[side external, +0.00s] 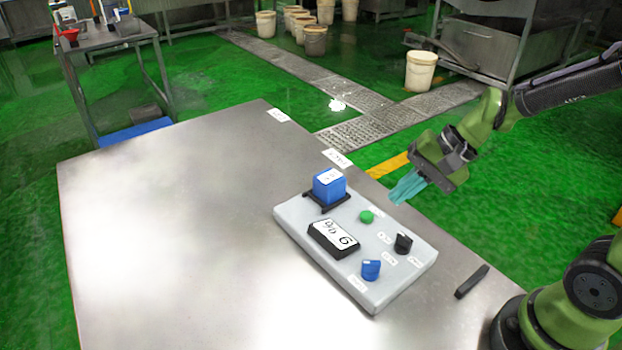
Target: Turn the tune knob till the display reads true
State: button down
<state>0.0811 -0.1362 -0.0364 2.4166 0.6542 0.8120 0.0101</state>
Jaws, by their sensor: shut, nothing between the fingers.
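A light grey panel (318,258) lies on the metal table. It carries a black knob (403,243) on the right and a blue knob (371,270) near its front edge. Small white labels lie beside the knobs, too small to read, so I cannot tell which is the tune knob. The display (334,237) is a black block with a white face. It shows dark, tilted characters, one like a 6 or 9; the full reading is unclear. My gripper (402,190) has teal fingers.
A blue block (329,188) sits in a black holder at the panel's far corner, near a green button (366,216). A dark bar (472,281) lies on the table (170,240) right of the panel. The table's left side is clear.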

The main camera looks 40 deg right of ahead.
jog(key=s+d+r+n+t+h, duration=0.2)
jog(key=s+d+r+n+h, duration=0.1)
jog(key=s+r+n, duration=0.4)
notch_tip(320, 180, up, 2)
jog(key=shift+s+r+t+h, duration=0.1)
jog(key=shift+s+t+h, duration=0.1)
jog(key=shift+t+h, duration=0.1)
